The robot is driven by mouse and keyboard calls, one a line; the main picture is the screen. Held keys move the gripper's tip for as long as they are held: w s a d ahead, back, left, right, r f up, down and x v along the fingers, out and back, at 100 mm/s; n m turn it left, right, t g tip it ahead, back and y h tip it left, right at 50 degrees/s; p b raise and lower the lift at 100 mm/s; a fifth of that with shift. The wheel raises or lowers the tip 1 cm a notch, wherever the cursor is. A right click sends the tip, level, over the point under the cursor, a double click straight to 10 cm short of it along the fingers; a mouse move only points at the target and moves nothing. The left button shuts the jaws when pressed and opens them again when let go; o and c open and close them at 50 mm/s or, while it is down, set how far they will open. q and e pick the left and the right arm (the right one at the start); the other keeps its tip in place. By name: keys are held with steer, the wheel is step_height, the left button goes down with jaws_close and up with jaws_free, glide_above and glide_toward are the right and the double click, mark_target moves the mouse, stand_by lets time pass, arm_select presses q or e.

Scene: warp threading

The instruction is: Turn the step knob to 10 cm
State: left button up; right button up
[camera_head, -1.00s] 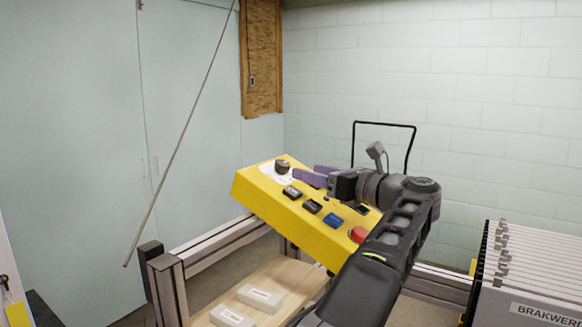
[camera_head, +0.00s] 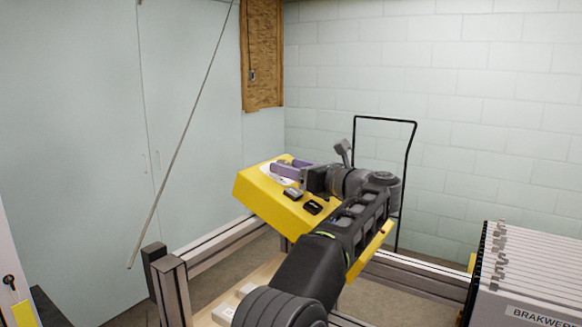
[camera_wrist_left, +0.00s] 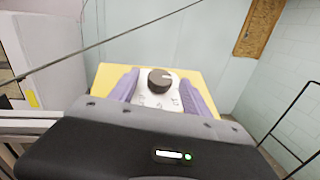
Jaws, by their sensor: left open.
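The step knob (camera_wrist_left: 160,80) is a dark round knob on a white dial plate (camera_wrist_left: 158,98) at the end of the yellow control box (camera_head: 262,208). In the left wrist view it stands between the two purple fingers of my left gripper (camera_wrist_left: 160,88), which is open with a gap on both sides. In the head view my left gripper (camera_head: 286,168) reaches over the dial, and its fingers mostly hide the knob. The dial markings are too small to read. My right gripper is not in view.
Black buttons (camera_head: 313,207) sit on the box beside my left arm, which covers the rest of its face. Metal rails (camera_head: 215,246) run below. A thin rod (camera_head: 182,135) slants at the left. A grey rack (camera_head: 525,270) stands at the right.

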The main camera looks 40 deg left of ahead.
arm_select(q)
jaws_close()
stand_by(0.4)
